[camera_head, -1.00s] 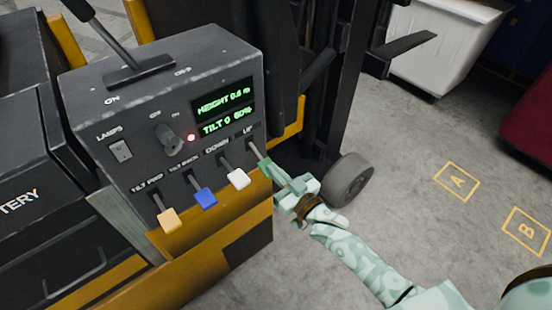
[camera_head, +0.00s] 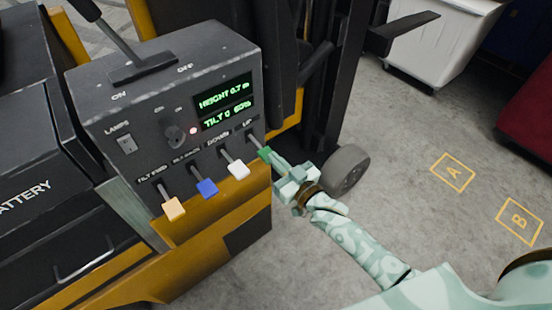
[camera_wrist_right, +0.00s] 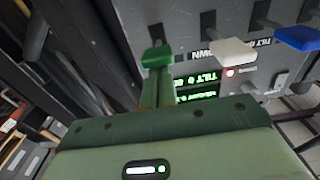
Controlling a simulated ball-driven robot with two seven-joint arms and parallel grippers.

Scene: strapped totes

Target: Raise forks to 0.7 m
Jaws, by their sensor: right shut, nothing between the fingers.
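The forklift's control panel (camera_head: 150,120) stands at the left in the head view. Its display (camera_head: 224,102) reads height 0.7 m, with a tilt line under it. A fork (camera_head: 405,33) shows at the top. My left gripper is not in view.
A front wheel (camera_head: 346,170) is right beside my right wrist. A white bin (camera_head: 440,45) and a red container (camera_head: 525,110) stand at the back right. Floor squares A (camera_head: 453,172) and B (camera_head: 519,221) lie on clear grey floor.

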